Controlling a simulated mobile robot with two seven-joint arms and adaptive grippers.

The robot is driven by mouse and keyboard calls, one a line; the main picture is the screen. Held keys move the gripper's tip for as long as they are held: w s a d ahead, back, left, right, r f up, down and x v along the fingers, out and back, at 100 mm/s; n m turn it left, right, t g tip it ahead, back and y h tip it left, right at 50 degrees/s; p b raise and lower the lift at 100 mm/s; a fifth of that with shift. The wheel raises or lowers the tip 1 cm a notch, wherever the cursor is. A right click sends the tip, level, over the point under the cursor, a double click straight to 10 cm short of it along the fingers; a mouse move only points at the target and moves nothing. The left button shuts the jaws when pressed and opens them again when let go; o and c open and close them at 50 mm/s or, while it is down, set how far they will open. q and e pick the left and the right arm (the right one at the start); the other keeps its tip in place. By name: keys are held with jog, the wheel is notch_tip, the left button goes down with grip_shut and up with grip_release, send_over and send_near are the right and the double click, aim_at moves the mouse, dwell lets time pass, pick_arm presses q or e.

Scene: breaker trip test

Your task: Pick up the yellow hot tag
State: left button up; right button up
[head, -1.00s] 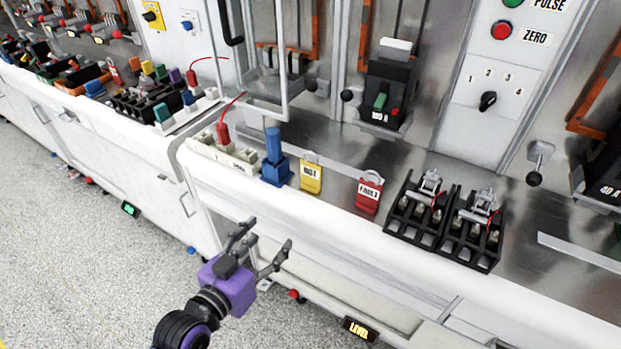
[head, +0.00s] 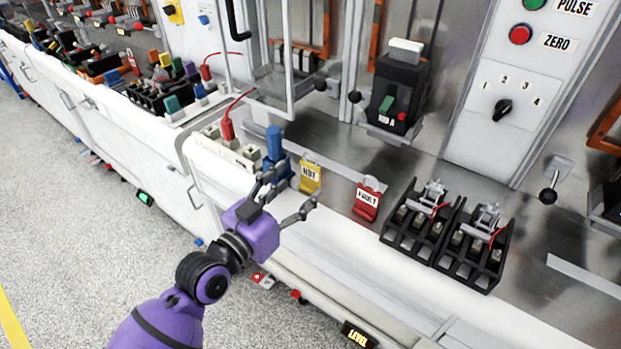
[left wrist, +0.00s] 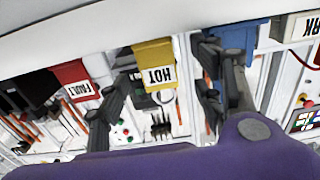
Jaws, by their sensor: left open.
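The yellow hot tag (head: 311,176) stands near the bench's front edge, between a blue block (head: 275,150) and the red fault tag (head: 367,201). Its HOT label faces front. In the left wrist view the yellow tag (left wrist: 155,66) shows upside down between my two fingers, with the red tag (left wrist: 78,82) to the left. My left gripper (head: 292,198) is open and empty, just in front of and slightly below the yellow tag. A gap between the fingers and the tag cannot be judged exactly. My right gripper is not in view.
The blue block stands close beside my left gripper's far finger. Black fuse holders (head: 445,234) sit right of the red tag. A black breaker (head: 398,92) is behind. The white bench edge (head: 350,250) runs below the tags.

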aim_at(309, 175)
pick_arm(q)
jog(key=x, duration=0.2)
jog(key=r+p+x, duration=0.1)
jog(key=x, duration=0.1)
jog(key=shift+d, duration=0.15)
jog(key=shift+w+d+f, duration=0.25)
jog(key=shift+w+d, duration=0.05)
jog(key=shift+w, duration=0.05)
jog(key=c, duration=1.3)
jog(key=shift+o, duration=0.2)
jog(key=shift+r, duration=0.15)
